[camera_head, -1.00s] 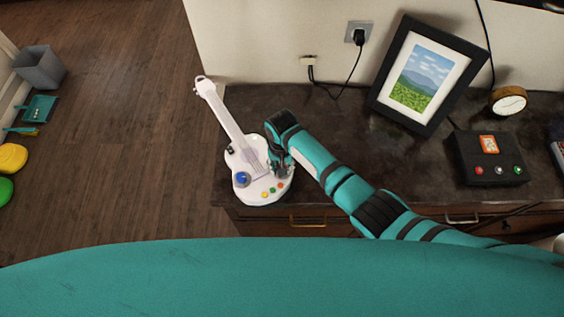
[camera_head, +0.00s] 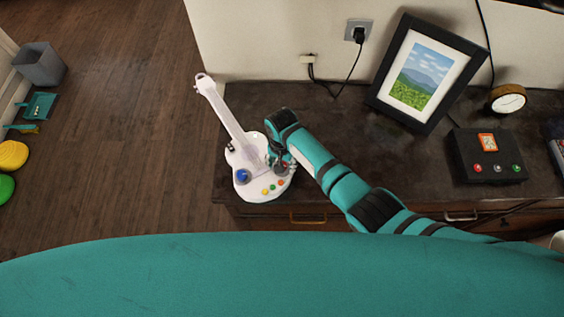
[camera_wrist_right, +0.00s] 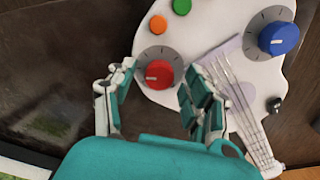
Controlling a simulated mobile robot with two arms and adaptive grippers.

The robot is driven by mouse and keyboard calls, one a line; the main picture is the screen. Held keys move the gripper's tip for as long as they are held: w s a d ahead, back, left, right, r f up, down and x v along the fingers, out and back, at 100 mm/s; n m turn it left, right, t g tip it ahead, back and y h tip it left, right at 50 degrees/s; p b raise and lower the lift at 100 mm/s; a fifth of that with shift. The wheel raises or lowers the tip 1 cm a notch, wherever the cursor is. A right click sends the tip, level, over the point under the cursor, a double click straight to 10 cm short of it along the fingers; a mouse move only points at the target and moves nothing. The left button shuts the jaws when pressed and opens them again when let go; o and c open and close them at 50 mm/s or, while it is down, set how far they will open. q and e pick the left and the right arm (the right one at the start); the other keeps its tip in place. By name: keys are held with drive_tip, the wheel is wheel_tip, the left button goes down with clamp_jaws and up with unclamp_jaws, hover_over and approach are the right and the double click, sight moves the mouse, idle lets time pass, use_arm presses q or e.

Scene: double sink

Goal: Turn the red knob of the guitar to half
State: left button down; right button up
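The white toy guitar (camera_head: 250,180) lies on the dark cabinet top, its neck pointing to the back left. Its red knob (camera_wrist_right: 158,75) shows in the right wrist view on a grey dial with tick marks. A pale mark on the knob points roughly left in that view. My right gripper (camera_wrist_right: 156,92) is open, with one finger on each side of the red knob. Gaps show between the fingers and the knob. In the head view the right gripper (camera_head: 280,161) is over the guitar body's right side and hides the red knob. My left gripper is not in view.
A blue knob (camera_wrist_right: 278,38) and orange, green and yellow buttons are also on the guitar. A picture frame (camera_head: 422,76), a clock (camera_head: 508,99) and a black box (camera_head: 488,157) stand to the right. Bare cabinet top lies between guitar and frame.

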wheel_tip(320, 180, up, 12)
idle(0.7)
idle(0.4)
